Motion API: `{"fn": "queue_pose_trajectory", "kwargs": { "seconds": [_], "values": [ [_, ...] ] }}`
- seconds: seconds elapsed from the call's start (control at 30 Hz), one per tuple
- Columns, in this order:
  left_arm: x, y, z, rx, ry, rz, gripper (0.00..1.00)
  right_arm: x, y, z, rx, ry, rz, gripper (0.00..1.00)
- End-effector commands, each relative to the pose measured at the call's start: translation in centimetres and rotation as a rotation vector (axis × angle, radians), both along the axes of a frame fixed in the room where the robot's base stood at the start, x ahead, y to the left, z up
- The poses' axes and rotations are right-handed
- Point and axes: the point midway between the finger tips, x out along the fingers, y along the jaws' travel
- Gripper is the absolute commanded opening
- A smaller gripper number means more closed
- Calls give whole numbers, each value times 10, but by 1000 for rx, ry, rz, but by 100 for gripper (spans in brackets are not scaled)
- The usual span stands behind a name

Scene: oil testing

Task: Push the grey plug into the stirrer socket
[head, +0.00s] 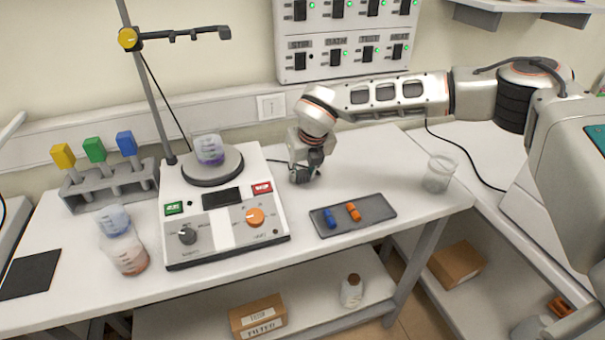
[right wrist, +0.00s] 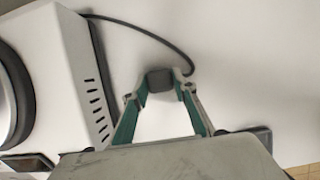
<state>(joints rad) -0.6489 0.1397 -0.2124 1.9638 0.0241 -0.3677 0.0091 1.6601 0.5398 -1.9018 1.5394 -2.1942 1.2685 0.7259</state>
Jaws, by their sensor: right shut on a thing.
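My right gripper (head: 304,176) is low over the white table, just right of the stirrer (head: 228,225). In the right wrist view its two fingertips (right wrist: 160,90) are shut on the dark grey plug (right wrist: 159,79). A dark cable (right wrist: 140,30) curves from near the plug to the stirrer's back. In the head view the fingers mostly hide the plug. The stirrer's vented side (right wrist: 88,85) is left of the fingers, apart from them. A wall panel (head: 345,50) has a position labelled STIR (head: 299,44); the lamp beside it looks dark. My left gripper is not in view.
A white wall plate (head: 271,107) is behind the gripper. A grey tray (head: 380,205) with blue and orange pieces is in front, and a glass beaker (head: 438,175) is at right. A stand pole (head: 150,85) rises behind the stirrer. Table between gripper and beaker is clear.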

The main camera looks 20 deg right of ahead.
Motion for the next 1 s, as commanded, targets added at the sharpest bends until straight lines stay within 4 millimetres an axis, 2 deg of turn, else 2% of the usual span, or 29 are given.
{"fn": "queue_pose_trajectory", "kwargs": {
  "seconds": [0.17, 0.27, 0.7, 0.83, 1.0],
  "values": [
    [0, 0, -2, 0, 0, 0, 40, 1, 1, 16, 2, -4, 1, 8],
    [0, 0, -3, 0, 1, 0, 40, 1, 1, 33, 2, -6, 1, 8],
    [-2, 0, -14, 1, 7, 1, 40, 1, 0, 148, 1, -5, 0, 8],
    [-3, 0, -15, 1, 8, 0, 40, 1, 1, 173, 1, -4, 0, 8],
    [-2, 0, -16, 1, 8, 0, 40, 1, 0, 192, 0, -3, 0, 8]
  ]
}}
